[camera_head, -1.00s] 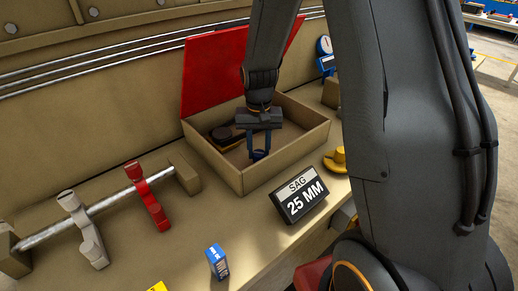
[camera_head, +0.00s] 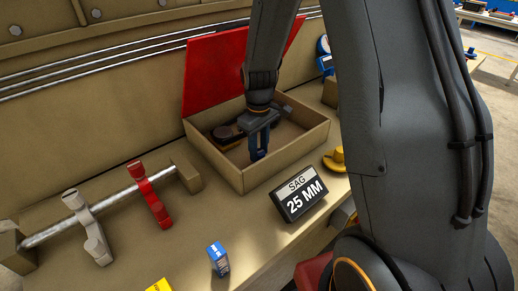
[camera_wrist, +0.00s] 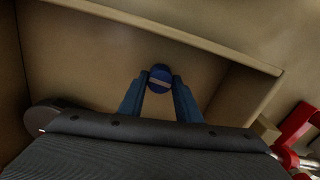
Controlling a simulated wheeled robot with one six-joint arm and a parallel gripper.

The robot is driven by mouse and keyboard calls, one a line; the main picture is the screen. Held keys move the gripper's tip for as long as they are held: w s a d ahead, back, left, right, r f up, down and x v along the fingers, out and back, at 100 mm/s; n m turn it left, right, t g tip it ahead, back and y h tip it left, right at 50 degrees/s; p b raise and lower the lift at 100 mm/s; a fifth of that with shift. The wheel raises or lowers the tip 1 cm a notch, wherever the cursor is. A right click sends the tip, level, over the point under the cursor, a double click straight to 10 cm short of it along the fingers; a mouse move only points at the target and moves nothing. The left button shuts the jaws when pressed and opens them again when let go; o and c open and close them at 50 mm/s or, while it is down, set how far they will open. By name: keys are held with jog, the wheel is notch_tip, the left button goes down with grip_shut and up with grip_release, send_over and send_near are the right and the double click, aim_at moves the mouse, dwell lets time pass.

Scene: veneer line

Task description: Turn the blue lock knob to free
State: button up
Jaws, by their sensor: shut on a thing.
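The blue lock knob (camera_wrist: 160,78) is a round blue knob with a pale bar across its face. In the wrist view it sits between the tips of my gripper (camera_wrist: 160,88), whose two blue fingers touch its sides. In the head view my gripper (camera_head: 260,150) reaches down into an open tan box (camera_head: 285,165). There the knob is mostly hidden by the fingers. The pale bar lies nearly level, slightly tilted, in the wrist view. I cannot read any free or locked mark.
A red lid (camera_head: 215,75) stands open behind the box. A "SAG 25 MM" sign (camera_head: 299,196) stands in front. Red (camera_head: 149,195) and white (camera_head: 88,228) levers sit on a rod at left. A yellow knob (camera_head: 336,159) is at right.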

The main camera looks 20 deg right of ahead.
jog(key=shift+w+r+n, duration=0.1)
jog(key=shift+n, duration=0.4)
jog(key=o, duration=1.1)
jog(key=shift+c, duration=0.2)
jog(key=shift+r+b, duration=1.05)
jog(key=shift+r, duration=2.8)
